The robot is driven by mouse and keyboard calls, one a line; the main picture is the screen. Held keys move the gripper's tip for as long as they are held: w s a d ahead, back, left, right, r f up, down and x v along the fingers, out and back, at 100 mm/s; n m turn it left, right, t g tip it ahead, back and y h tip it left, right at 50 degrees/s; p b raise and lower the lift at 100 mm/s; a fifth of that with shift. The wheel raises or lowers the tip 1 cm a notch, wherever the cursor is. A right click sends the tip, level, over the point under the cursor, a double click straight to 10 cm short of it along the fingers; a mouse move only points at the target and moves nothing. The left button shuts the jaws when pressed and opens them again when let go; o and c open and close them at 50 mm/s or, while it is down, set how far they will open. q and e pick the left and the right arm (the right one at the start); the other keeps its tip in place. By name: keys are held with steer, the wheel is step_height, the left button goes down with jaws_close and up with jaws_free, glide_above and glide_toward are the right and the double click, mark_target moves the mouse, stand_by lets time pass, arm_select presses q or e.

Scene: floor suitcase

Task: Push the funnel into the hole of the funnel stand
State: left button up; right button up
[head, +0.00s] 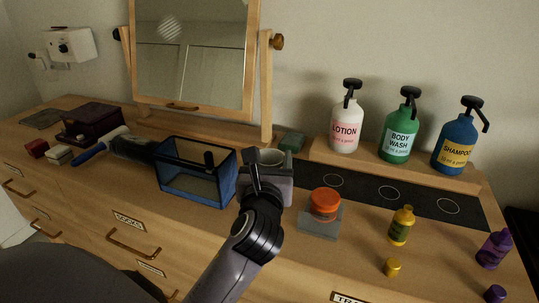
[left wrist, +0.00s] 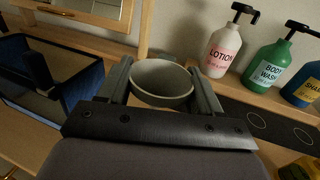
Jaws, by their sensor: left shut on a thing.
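The hole is hidden, and I cannot tell how deep the orange piece sits. My left gripper (head: 268,168) is to the left of them, shut on a grey round cup-like thing (head: 272,157). In the left wrist view, the open rim of this cup-like thing (left wrist: 162,80) shows between the two fingers. My right gripper is not in view.
A blue open-topped bin (head: 197,178) stands just left of my left gripper. The lotion (head: 345,125), body wash (head: 399,135) and shampoo (head: 456,140) bottles stand on a raised shelf behind. A small yellow bottle (head: 400,227), yellow cap (head: 392,267) and purple bottle (head: 494,250) are at right.

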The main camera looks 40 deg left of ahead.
arm_select(q)
steer(key=shift+f+b, duration=1.05)
steer(key=shift+f, duration=1.55)
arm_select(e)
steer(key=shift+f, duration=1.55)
arm_select(q)
steer(key=shift+f, duration=0.45)
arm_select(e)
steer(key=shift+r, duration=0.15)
arm_select(q)
steer(key=shift+p, duration=0.6)
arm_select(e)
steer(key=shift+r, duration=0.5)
arm_select(q)
steer(key=shift+f+b, duration=0.5)
steer(key=shift+f, duration=1)
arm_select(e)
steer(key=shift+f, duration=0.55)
arm_select(q)
steer(key=o, duration=1.1)
steer(key=shift+c, duration=0.2)
steer(key=shift+v, duration=3.6)
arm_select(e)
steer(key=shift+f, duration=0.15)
arm_select(q)
steer(key=shift+s+f, duration=0.1)
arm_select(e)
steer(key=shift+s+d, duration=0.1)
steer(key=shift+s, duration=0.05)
